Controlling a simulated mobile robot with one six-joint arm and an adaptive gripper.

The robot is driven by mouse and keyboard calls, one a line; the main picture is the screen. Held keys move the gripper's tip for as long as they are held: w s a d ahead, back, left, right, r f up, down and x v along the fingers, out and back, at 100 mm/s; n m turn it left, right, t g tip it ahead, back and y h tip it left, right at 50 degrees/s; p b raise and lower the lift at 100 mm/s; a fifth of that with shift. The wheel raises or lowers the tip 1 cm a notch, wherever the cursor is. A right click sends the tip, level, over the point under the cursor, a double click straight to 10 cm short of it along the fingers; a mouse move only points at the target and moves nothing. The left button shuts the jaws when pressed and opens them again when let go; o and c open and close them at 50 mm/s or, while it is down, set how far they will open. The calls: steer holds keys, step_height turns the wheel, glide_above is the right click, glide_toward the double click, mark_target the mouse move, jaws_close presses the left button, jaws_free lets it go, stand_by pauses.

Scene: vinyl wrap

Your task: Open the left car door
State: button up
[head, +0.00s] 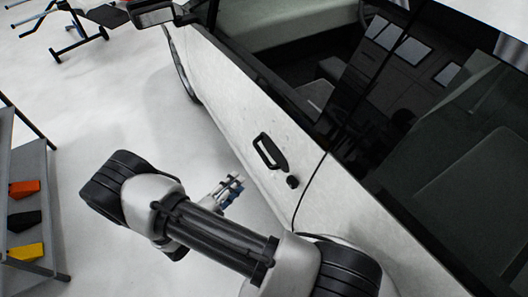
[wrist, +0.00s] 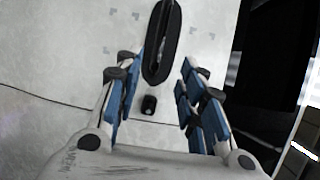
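The white car door (head: 232,95) fills the middle of the head view and is closed, its rear seam flush with the body. Its black door handle (head: 269,152) stands on the outer panel, with a round black lock (head: 292,181) beside it. My gripper (head: 231,188) is left of the handle in the head view, partly hidden behind my arm. In the wrist view my gripper (wrist: 158,88) is open, its blue-padded fingers apart with nothing between them but the lock (wrist: 149,105) seen beyond. The handle (wrist: 162,40) lies ahead of the fingertips, apart from them.
A grey shelf (head: 30,190) with orange, black and yellow bins stands at the left. A dark stand (head: 75,30) is at the back left, and the car's side mirror (head: 155,14) juts out at the top. The pale floor (head: 110,110) between shelf and car is clear.

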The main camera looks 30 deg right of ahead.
mark_target(264, 156)
steer(key=b+x, duration=0.2)
steer(key=x, duration=1.4)
steer(key=shift+d+r, duration=0.1)
steer(key=shift+d, duration=0.1)
steer(key=shift+s, duration=0.1)
steer(key=shift+c, duration=0.2)
jaws_close()
